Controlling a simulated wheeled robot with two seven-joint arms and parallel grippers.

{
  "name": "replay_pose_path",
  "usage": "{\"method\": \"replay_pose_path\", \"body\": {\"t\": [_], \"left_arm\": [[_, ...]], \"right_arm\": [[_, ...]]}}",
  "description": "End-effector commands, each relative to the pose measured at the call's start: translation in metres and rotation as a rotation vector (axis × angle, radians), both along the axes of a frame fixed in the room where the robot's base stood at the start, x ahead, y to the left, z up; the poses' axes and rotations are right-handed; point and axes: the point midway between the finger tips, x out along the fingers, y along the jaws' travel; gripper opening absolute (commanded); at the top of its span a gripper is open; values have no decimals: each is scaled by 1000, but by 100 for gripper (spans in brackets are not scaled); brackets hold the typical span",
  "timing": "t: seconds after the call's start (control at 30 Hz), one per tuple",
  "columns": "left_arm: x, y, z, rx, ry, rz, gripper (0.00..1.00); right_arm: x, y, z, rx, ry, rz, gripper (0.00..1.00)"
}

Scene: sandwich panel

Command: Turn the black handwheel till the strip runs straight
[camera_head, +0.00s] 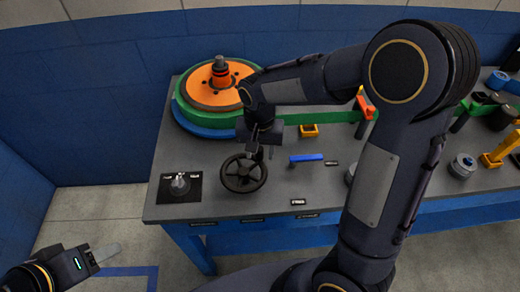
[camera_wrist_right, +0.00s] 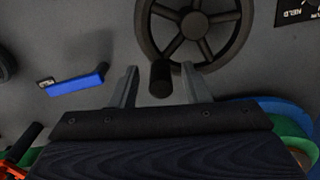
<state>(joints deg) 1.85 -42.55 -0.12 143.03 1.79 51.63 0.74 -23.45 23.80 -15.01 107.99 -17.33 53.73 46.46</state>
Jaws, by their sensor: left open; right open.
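The black handwheel (camera_head: 243,173) lies on the grey panel top near its front left; in the right wrist view its rim and spokes (camera_wrist_right: 195,25) fill the top. Its black knob (camera_wrist_right: 160,79) stands between the fingers of my right gripper (camera_wrist_right: 160,86), which is open, with a gap on each side. In the head view my right gripper (camera_head: 262,152) is at the wheel's upper right rim. The green strip (camera_head: 318,117) runs right from the coil and passes behind my right arm, which hides part of it. My left gripper (camera_head: 103,255) is open and empty, off the panel.
The coil has an orange disc (camera_head: 206,95) and a blue base. A black plate with a small knob (camera_head: 180,187) is left of the wheel. A blue lever (camera_head: 306,158) and a yellow bracket (camera_head: 309,131) are to its right. Floor is clear at front left.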

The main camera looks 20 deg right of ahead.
Motion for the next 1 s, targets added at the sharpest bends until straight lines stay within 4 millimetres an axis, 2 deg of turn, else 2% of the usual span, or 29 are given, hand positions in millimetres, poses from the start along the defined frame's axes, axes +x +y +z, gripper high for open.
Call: {"method": "replay_pose_path", "body": {"t": [0.17,0.4,0.53,0.7,1.0], "left_arm": [[0,0,0,0,0,0,49],[0,0,1,0,0,0,49],[0,0,1,0,0,0,49],[0,0,2,0,0,0,49],[0,0,2,0,0,0,49]], "right_arm": [[1,1,14,1,-4,1,42],[1,0,55,2,-4,0,42],[1,0,71,1,-3,0,42],[0,0,78,0,-1,-1,42],[0,0,78,0,0,0,42]]}}
